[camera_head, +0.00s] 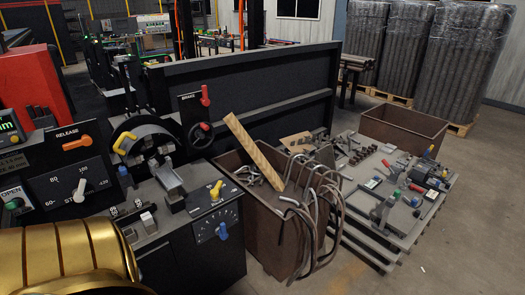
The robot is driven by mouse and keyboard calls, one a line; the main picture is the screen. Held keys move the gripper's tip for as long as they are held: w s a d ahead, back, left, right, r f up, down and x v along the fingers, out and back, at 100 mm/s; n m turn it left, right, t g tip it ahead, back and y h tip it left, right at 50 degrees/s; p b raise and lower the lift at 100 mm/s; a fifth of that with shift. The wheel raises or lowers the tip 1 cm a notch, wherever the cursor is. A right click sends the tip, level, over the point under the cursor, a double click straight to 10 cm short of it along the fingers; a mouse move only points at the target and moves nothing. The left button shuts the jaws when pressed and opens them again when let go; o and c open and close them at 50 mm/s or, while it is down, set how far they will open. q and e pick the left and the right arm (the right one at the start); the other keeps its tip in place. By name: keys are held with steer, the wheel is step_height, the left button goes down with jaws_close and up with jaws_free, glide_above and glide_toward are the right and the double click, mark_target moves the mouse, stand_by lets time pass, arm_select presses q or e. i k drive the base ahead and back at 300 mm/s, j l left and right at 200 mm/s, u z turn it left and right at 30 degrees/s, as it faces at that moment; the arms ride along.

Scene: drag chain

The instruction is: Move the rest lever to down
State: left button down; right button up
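No label reading "rest" is legible, so I cannot tell which lever is the rest lever. A yellow-handled lever (125,142) sits tilted at a dark curved guide on the machine at left. An orange lever (77,143) lies nearly level under the word RELEASE on a dark panel. A red lever (205,95) stands upright on a panel whose small label looks like BRAKE. A yellow knob (215,190) and a blue knob (222,230) are on the front control box. A white selector (80,190) sits on a dial at left. Neither of my grippers shows.
A brown bin (262,225) with hoses and a wooden plank (254,150) stands right of the machine. A low pallet (385,215) carrying parts is farther right. A gold ribbed form fills the lower left corner. Floor is clear at lower right.

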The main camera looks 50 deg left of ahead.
mark_target(214, 192)
steer(key=i+u, duration=0.35)
steer(key=i+l+u, duration=0.2)
steer(key=i+u, duration=0.15)
steer(key=i, duration=0.15)
steer(key=i+l+u, duration=0.35)
steer(key=i+j, duration=0.05)
steer(key=i, duration=0.05)
